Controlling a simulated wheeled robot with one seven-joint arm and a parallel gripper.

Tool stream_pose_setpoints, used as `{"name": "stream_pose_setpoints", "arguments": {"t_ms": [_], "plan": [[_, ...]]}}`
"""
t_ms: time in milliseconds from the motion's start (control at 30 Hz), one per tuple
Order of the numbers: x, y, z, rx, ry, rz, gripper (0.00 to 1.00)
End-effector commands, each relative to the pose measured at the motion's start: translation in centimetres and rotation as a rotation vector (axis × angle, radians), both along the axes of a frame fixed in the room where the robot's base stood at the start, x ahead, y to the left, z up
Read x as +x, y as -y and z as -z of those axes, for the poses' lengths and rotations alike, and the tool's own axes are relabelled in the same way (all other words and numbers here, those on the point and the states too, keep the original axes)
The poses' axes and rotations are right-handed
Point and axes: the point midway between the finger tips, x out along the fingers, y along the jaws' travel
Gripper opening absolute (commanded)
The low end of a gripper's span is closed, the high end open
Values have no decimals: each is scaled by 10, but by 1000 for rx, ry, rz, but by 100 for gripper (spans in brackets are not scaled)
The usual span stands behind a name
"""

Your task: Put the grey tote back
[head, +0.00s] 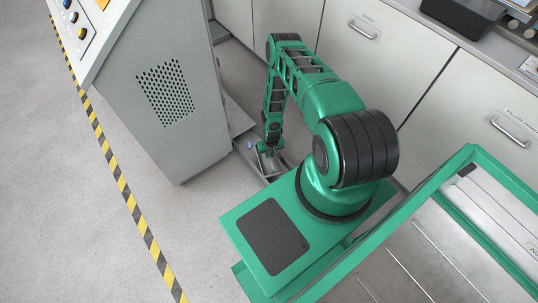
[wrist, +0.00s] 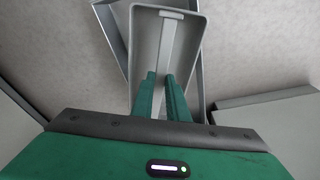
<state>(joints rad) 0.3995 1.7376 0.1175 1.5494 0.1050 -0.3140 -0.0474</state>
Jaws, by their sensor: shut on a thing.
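My gripper (wrist: 162,80) points down, its two green fingers closed on the central bar of a grey tote (wrist: 137,50). The tote is an open, narrow box with a pale bar running along its middle. In the head view my gripper (head: 271,145) is low near the floor, and the tote (head: 269,160) shows as a small grey shape just below it, partly hidden by my arm. A darker grey metal edge (wrist: 108,22) shows beside and behind the tote in the wrist view. I cannot tell whether the tote rests on it or hangs above it.
A grey console (head: 165,110) with a vented panel and buttons stands left of my gripper. White drawer fronts (head: 375,65) line the back and right. A low grey ledge (head: 238,118) runs along the floor between them. Open floor with a yellow-black stripe (head: 115,170) lies left.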

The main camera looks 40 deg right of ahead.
Motion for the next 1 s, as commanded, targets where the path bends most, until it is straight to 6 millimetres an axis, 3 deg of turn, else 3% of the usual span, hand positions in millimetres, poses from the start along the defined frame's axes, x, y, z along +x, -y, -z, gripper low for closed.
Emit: {"name": "stream_pose_setpoints", "arguments": {"t_ms": [33,100,533,1000], "plan": [[0,0,0,0,0,0,21],[0,0,0,0,0,0,32],[0,1,-10,0,1,3,32],[-11,-3,-91,-1,1,0,32]]}}
